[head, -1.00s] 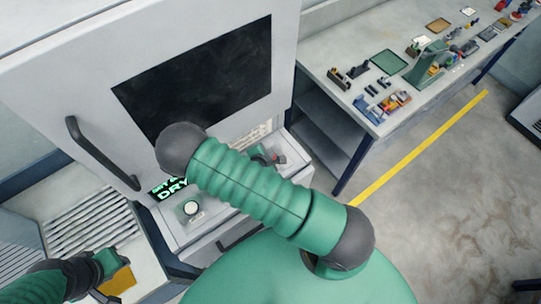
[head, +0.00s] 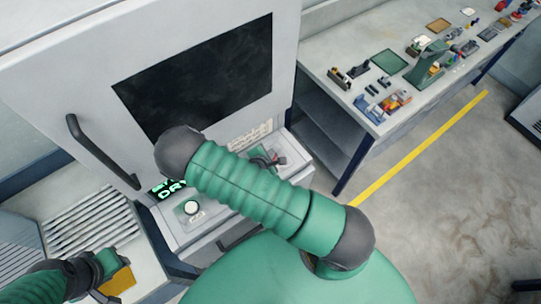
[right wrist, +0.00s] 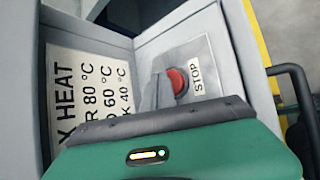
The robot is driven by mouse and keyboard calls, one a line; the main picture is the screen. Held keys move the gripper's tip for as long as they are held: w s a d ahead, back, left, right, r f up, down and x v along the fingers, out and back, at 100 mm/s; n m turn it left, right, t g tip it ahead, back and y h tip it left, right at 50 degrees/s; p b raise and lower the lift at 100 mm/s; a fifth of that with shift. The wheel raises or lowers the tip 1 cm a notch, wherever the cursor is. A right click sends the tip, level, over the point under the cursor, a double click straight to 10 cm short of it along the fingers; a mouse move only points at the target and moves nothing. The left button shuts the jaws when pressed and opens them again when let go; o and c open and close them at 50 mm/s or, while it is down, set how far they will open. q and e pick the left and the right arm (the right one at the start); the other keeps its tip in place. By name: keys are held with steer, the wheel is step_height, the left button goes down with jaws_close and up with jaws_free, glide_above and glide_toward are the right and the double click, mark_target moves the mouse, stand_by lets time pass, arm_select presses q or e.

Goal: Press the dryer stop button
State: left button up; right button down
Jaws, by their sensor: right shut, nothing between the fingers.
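The stop button is a red round button (right wrist: 177,82) on a grey plate beside a "STOP" label (right wrist: 196,75) in the right wrist view. My right gripper (right wrist: 157,90) is shut and empty, its grey fingers just left of the button; I cannot tell whether they touch it. In the head view my right gripper (head: 264,163) is over the right part of the dryer's control ledge, partly hidden by my forearm. My left gripper (head: 112,262) is at the lower left, over a slatted surface; its fingers are unclear.
The dryer (head: 60,75) has a dark window, a black door handle (head: 100,152), a green "DRY" display (head: 170,188) and a white round knob (head: 191,208). A heat-settings label (right wrist: 92,85) is left of the stop plate. A workbench (head: 330,50) with tools stands right.

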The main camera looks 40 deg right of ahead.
steer(key=shift+f+b, duration=0.35)
steer(key=shift+f, duration=0.1)
stand_by(0.6)
steer(key=shift+r+p, duration=0.85)
steer(key=shift+r, duration=0.05)
steer(key=shift+r, duration=0.1)
step_height(320, 180, up, 5)
steer(key=p, duration=0.4)
steer(key=shift+a+p, duration=0.1)
steer(key=shift+p, duration=0.25)
steer(key=shift+w, duration=0.15)
